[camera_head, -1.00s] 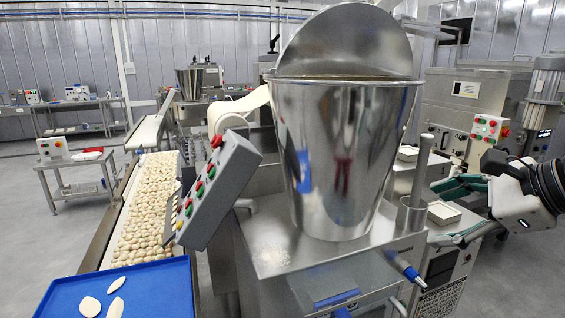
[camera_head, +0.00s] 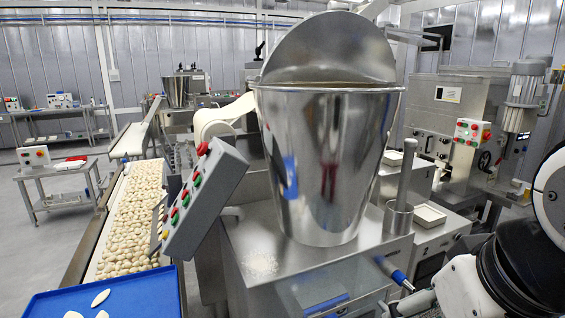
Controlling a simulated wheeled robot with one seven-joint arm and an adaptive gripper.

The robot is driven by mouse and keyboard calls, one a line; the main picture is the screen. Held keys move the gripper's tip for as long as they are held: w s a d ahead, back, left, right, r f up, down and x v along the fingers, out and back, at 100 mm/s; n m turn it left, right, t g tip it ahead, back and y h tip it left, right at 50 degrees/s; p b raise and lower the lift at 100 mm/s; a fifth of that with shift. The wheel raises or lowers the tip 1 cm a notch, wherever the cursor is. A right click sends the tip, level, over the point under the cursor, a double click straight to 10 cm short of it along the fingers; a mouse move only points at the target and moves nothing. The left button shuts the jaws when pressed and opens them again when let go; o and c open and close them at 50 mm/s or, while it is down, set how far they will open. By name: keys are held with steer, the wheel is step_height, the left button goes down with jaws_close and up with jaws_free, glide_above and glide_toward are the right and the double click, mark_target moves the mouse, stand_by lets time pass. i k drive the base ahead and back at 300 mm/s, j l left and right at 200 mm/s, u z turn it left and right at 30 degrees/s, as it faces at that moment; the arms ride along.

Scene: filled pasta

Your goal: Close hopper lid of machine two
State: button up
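The large steel hopper (camera_head: 323,165) stands on the machine (camera_head: 262,262) in front of me. Its round lid (camera_head: 335,48) stands open, tilted up at the back of the hopper rim. Which machine is number two, I cannot tell from any label. My arm shows at the lower right, and my gripper's fingers are not visible there; only the wrist and arm links show, low beside the machine's right side.
A grey control box (camera_head: 203,203) with coloured buttons juts out left of the hopper. A conveyor (camera_head: 98,262) of filled pasta and a blue tray (camera_head: 125,300) lie at the left. A steel cup with a rod (camera_head: 398,219) stands right of the hopper. Another machine (camera_head: 437,115) stands behind at the right.

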mark_target(333, 45)
steer(key=i+j+u, duration=0.15)
steer(key=j, duration=0.35)
steer(key=i+j+u, duration=0.1)
steer(key=i+j, duration=0.15)
steer(key=j, duration=0.2)
steer(key=i+j+u, duration=0.15)
steer(key=j, duration=0.3)
steer(key=i+j+u, duration=0.1)
steer(key=i+j, duration=0.2)
steer(key=j, duration=0.15)
